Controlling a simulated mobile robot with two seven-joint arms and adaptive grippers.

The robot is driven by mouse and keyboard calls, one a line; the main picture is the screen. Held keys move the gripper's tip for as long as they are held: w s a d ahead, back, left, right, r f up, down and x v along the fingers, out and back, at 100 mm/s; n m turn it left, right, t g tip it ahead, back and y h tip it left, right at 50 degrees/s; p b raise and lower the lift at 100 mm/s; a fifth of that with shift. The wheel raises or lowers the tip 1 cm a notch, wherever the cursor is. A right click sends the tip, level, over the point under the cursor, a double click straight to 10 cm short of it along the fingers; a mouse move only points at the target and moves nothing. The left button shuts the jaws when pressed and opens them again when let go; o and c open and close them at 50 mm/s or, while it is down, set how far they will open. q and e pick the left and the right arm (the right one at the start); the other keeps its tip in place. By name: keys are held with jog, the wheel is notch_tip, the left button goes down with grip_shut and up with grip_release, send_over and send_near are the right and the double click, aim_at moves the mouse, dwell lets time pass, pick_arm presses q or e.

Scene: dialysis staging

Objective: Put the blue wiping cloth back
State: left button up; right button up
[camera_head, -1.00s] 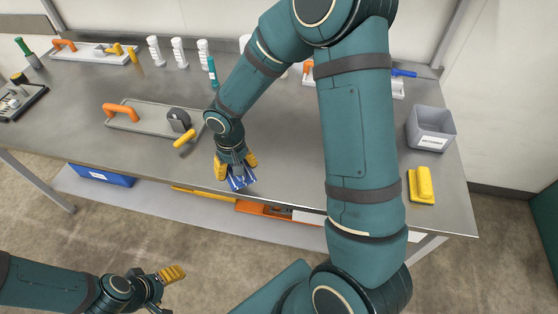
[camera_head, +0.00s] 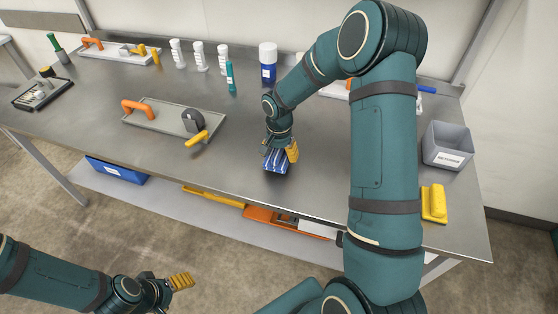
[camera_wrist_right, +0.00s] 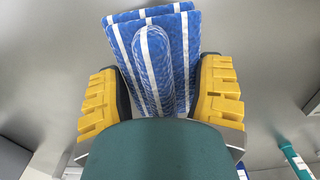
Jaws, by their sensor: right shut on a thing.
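The blue wiping cloth (camera_head: 275,162), folded and white-striped, is in my right gripper (camera_head: 281,150) near the front middle of the steel table. In the right wrist view the cloth (camera_wrist_right: 155,60) stands between the yellow finger pads of the right gripper (camera_wrist_right: 160,95), with a raised rounded fold in its middle. The right gripper is shut on it. I cannot tell whether the cloth's lower edge touches the table. My left gripper (camera_head: 172,287) is at the lower left, away from the table in front of its edge; its finger gap is unclear.
On the steel table (camera_head: 315,180) are a tray with an orange handle (camera_head: 172,118), a grey bin (camera_head: 447,146), a yellow block-like thing (camera_head: 434,203), a blue-labelled white bottle (camera_head: 268,63) and several white bottles. A lower shelf holds a blue bin (camera_head: 116,170). Bare tabletop surrounds the cloth.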

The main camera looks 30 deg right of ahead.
jog(key=shift+f, duration=1.4)
jog(key=shift+f+b, duration=0.1)
jog(key=shift+b, duration=0.2)
jog(key=o, duration=1)
jog(key=shift+r, duration=0.35)
notch_tip(320, 180, up, 12)
jog(key=shift+f+p, duration=0.25)
jog(key=shift+p, duration=0.9)
jog(key=shift+s+f, duration=0.1)
